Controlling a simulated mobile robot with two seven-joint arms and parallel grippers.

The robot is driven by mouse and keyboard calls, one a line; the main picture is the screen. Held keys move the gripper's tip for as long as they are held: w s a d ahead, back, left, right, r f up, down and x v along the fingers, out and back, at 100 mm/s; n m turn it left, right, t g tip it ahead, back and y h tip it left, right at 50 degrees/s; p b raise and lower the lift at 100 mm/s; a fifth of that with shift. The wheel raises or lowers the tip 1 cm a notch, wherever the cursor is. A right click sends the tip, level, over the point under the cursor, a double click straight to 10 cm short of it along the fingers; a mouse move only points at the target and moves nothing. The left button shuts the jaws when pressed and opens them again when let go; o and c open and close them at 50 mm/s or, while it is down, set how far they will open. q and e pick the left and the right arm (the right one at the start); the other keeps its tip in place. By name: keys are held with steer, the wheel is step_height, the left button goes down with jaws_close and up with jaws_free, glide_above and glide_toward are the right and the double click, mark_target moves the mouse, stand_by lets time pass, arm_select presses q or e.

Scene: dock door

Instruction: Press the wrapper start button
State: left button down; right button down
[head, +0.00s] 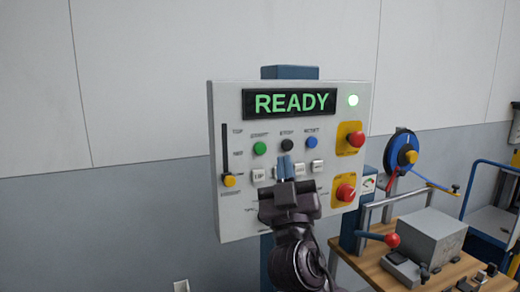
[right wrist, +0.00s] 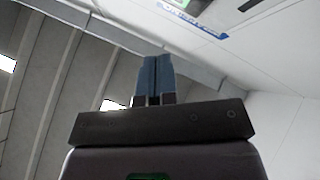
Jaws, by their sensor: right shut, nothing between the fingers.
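The wrapper control panel (head: 228,138) is a pale box on a blue post, and its display (head: 289,102) reads READY in green. The green start button (head: 260,149) is at the left of a row with a black stop button (head: 288,144) and a blue reset button (head: 311,142). My right gripper (head: 285,166) is in front of the panel with its blue fingertips together and empty. In the picture it is just below the black button, right of and lower than the green one. Whether it touches the panel cannot be told. The right wrist view shows the closed fingers (right wrist: 153,80). My left gripper is not in view.
Two red knobs on yellow plates (head: 356,139) are at the panel's right side, and a slider with a yellow knob (head: 229,181) is at its left. A wooden bench (head: 380,268) with a grey box (head: 424,238) and a red-knobbed lever (head: 392,240) stands at right.

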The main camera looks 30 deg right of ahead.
mark_target(260, 149)
steer(key=shift+d, duration=0.1)
steer(key=shift+w, duration=0.15)
steer(key=w, duration=0.3)
steer(key=w+b, duration=0.1)
steer(key=w, duration=0.4)
steer(key=shift+w+d+b, duration=0.25)
steer(key=shift+w+b, duration=0.05)
stand_by(0.8)
stand_by(0.8)
steer(key=shift+w+f, duration=0.1)
steer(key=shift+w, duration=0.05)
stand_by(0.3)
